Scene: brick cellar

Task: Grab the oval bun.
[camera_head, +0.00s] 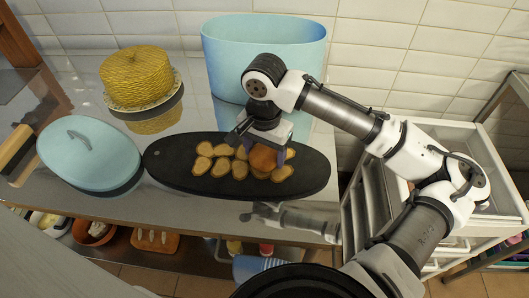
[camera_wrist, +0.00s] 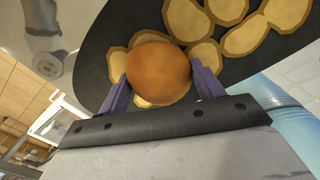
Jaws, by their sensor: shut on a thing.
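The bun (camera_head: 263,158) is a smooth, round-to-oval orange-brown piece at the right part of the black oval board (camera_head: 309,176). It also shows in the wrist view (camera_wrist: 158,73), between the two purple fingers. My gripper (camera_head: 264,150) points down over the board and is shut on the bun, with one finger on each side of it. Several flat, pale brown slices (camera_head: 221,167) lie around the bun. I cannot tell whether the bun is lifted off the board.
A large light-blue pot (camera_head: 265,55) stands behind my gripper. A blue oval lid (camera_head: 89,150) lies left of the board. A yellow woven dome (camera_head: 137,76) sits on a plate at the back left. A white open-drawer unit (camera_head: 455,135) stands right of the shiny counter.

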